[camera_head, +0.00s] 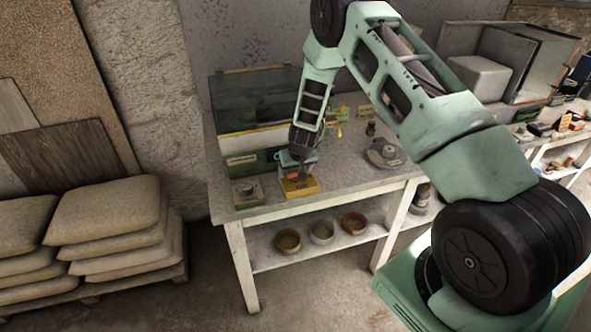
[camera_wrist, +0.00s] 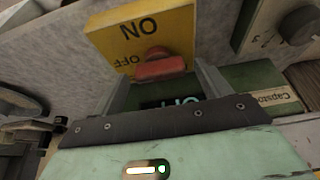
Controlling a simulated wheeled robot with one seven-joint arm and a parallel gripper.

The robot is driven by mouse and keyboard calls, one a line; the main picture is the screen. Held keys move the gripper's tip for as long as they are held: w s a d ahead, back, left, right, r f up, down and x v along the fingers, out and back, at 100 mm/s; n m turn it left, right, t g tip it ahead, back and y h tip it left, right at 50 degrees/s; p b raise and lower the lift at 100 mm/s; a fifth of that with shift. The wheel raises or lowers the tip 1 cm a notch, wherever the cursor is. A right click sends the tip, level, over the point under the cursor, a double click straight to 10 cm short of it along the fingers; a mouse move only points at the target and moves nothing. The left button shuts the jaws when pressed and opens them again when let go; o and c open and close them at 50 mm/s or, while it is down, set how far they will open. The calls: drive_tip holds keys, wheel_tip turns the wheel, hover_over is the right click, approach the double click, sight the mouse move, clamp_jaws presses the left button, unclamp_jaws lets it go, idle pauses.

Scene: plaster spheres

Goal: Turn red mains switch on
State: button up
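The yellow switch box (camera_head: 303,190) stands near the front edge of the workbench. It also shows in the wrist view (camera_wrist: 180,22), with ON and OFF lettering upside down. The red switch (camera_wrist: 160,68) projects from its face, with OFF beside its base and ON further up. My gripper (camera_wrist: 163,92) is open, one finger on each side of the red switch, with a visible gap on both sides. In the head view my gripper (camera_head: 296,170) is right at the box and hides part of the switch (camera_head: 292,175).
A grey box with a dial (camera_head: 247,192) stands left of the yellow box. A green labelled box (camera_head: 243,160) is behind. A round metal device (camera_head: 384,153) lies to the right. Bowls (camera_head: 321,232) stand on the lower shelf of the workbench (camera_head: 345,181).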

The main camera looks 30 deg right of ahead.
drive_tip(key=c, duration=0.9)
